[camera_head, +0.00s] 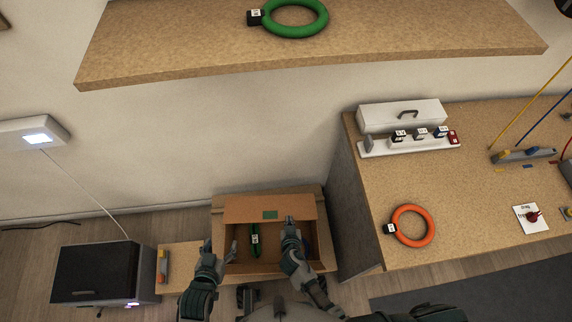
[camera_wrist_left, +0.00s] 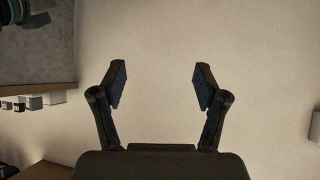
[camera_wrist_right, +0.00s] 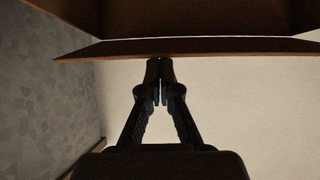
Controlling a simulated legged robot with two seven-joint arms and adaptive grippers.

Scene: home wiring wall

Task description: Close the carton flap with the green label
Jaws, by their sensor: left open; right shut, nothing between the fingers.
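The open carton (camera_head: 322,240) stands low in the head view. Its flap (camera_head: 240,208) with the green label (camera_head: 270,215) stands raised along the carton's far side. My right gripper (camera_head: 291,222) is shut and empty, its fingertips at the flap, right of the label. In the right wrist view, the shut fingertips (camera_wrist_right: 160,66) meet the lower edge of a brown board (camera_wrist_right: 200,47); I cannot tell whether they press on it. My left gripper (camera_head: 221,247) is open and empty at the carton's left side. In the left wrist view, its spread fingers (camera_wrist_left: 160,80) face bare wall.
A green item (camera_head: 255,240) with a white tag lies inside the carton. A dark box-shaped unit (camera_head: 95,272) stands at the left. The workbench (camera_head: 460,215) at the right holds an orange ring (camera_head: 412,226) and a power strip (camera_head: 408,146). A shelf (camera_head: 180,45) hangs above.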

